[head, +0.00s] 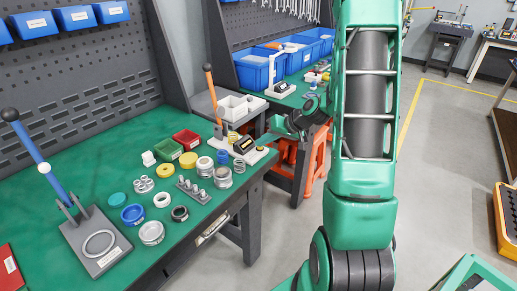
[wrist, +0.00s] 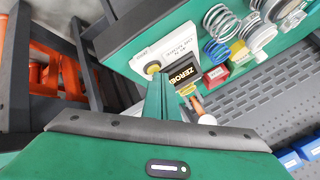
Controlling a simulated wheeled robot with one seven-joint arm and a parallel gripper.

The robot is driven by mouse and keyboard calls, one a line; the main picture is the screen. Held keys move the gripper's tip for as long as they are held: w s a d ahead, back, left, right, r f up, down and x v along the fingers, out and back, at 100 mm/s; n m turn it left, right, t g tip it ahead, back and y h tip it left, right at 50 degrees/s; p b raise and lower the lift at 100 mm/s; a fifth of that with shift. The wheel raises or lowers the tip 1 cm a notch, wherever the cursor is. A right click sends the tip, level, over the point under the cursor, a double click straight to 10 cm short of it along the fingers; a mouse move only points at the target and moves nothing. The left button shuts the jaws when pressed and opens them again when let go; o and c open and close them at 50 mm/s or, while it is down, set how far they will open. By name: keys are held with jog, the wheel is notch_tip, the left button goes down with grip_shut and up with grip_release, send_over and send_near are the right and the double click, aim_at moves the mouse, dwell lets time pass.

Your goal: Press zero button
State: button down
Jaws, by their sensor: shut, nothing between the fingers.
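A round yellow button (wrist: 152,69) sits on the base beside the display. My gripper (wrist: 161,78) is shut and empty, its fingertips right by the button and partly covering the base. I cannot tell whether they touch the button. In the head view the device's display (head: 244,146) stands near the green table's right edge, and my gripper (head: 284,128) reaches toward it from the right. The button is not clear there.
Springs, rings and caps stand left of the device on the green table (head: 100,180). A red bin (head: 187,138) and a green bin (head: 168,149) are behind. An orange-handled lever (head: 210,88) rises close by. Open floor (head: 440,150) lies to the right.

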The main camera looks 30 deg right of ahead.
jog(key=shift+r, duration=0.65)
jog(key=shift+r, duration=0.1)
notch_tip(320, 180, up, 5)
jog(key=shift+f, duration=0.1)
dwell(0.4)
dwell(0.7)
jog(key=s+a+r+m+g+h, duration=0.1)
jog(key=s+g, duration=0.1)
jog(key=s, duration=0.9)
jog(key=s+a+r+g+h, duration=0.1)
jog(key=s+a+r+g, duration=0.1)
jog(key=s, duration=1)
jog(key=s+a+r+m+g+h, duration=0.1)
jog(key=s+g, duration=0.3)
jog(key=s, duration=0.8)
jog(key=shift+a+r+m+h, duration=0.3)
jog(key=shift+a+r+h, duration=0.1)
jog(key=shift+a+r, duration=0.3)
